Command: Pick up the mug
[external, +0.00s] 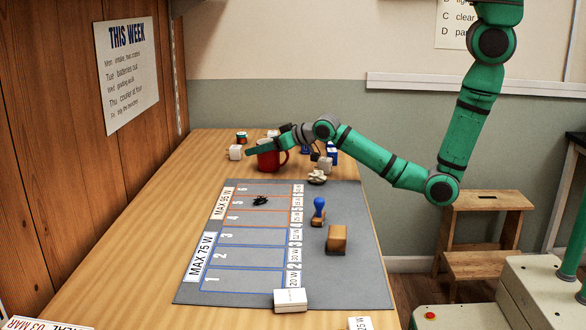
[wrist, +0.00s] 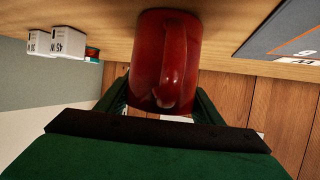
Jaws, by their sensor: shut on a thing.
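The red mug (external: 268,157) is at the far part of the wooden table, beyond the grey mat. My gripper (external: 262,150) is at the mug, with the green arm reaching in from the right. In the wrist view the mug (wrist: 167,60) fills the middle, with its handle facing the camera. The fingers of my gripper (wrist: 160,105) are on both sides of the mug and shut on it. The fingertips are partly hidden behind the mug. I cannot tell whether the mug's base touches the table.
The grey mat (external: 345,275) with numbered lanes covers the nearer table. A wooden wall borders the left.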

